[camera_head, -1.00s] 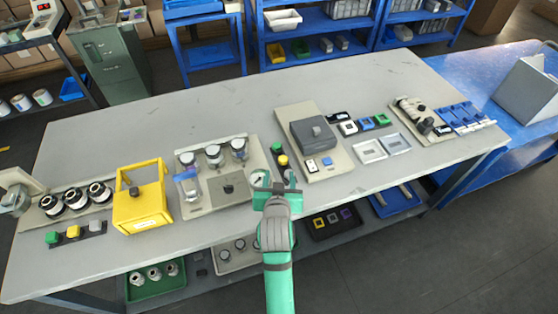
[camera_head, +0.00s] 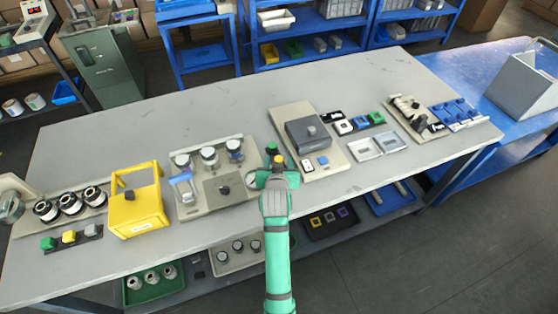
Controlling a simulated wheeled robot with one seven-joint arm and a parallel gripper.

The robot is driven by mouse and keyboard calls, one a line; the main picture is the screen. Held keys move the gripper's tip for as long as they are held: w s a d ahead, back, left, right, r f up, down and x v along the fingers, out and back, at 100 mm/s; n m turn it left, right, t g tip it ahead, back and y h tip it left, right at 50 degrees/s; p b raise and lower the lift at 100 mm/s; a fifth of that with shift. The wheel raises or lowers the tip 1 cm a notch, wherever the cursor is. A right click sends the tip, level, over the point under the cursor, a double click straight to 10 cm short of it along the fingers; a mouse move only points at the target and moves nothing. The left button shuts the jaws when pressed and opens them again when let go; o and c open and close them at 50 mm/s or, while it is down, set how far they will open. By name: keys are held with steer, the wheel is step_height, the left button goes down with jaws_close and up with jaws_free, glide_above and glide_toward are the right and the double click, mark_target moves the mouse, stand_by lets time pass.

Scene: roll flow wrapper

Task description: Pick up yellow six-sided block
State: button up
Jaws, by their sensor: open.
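A small yellow block (camera_head: 278,158) shows just beyond my gripper, on a dark strip with a green piece (camera_head: 271,148) behind it. Its exact shape is too small to tell, and my gripper hides part of the strip. My green and grey gripper (camera_head: 275,167) is open and reaches over the table at the strip's near end. Whether the fingers touch or surround the yellow block cannot be told. Another yellow block (camera_head: 68,236) sits on a dark strip at the front left, between a green block (camera_head: 47,243) and a grey one (camera_head: 91,230).
Left of my gripper is a beige fixture (camera_head: 224,189) with several round gauges. Right is a beige base with a grey box (camera_head: 309,133). A yellow frame-like box (camera_head: 138,214) stands further left. The grey table (camera_head: 130,130) is clear behind these.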

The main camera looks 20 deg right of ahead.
steer(key=shift+w+f, duration=0.1)
steer(key=shift+w, duration=0.1)
steer(key=c, duration=1.2)
steer(key=shift+o, duration=0.2)
